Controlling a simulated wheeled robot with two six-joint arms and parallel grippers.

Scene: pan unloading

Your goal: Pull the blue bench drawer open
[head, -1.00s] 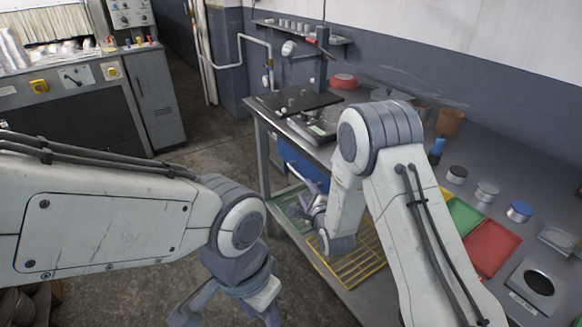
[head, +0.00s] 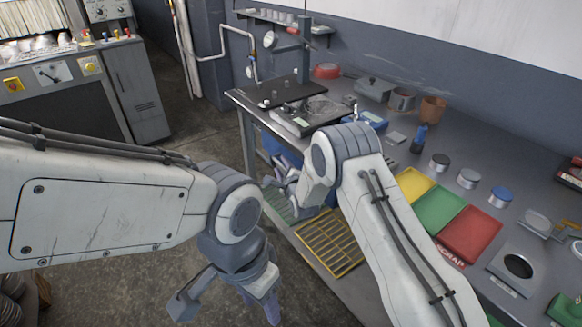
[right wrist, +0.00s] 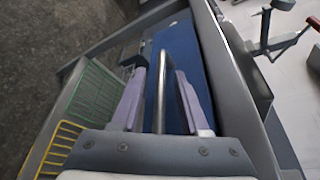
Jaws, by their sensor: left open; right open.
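The blue bench drawer (head: 270,147) is under the far left end of the grey bench, partly hidden by my right arm in the head view. In the right wrist view its blue front (right wrist: 183,48) fills the middle, with a straight metal bar handle (right wrist: 160,85) on it. My right gripper (right wrist: 160,78) is open, its two pale purple fingers on either side of the handle, with gaps showing. In the head view the right gripper (head: 273,187) is small, beside the drawer. My left gripper (head: 228,303) is open and empty above the floor, away from the bench.
A yellow wire rack (head: 330,243) and a green one (head: 285,205) lie on the bench's lower level. Yellow, green and red trays (head: 470,233), jars and a blue bottle (head: 418,140) stand on the benchtop.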

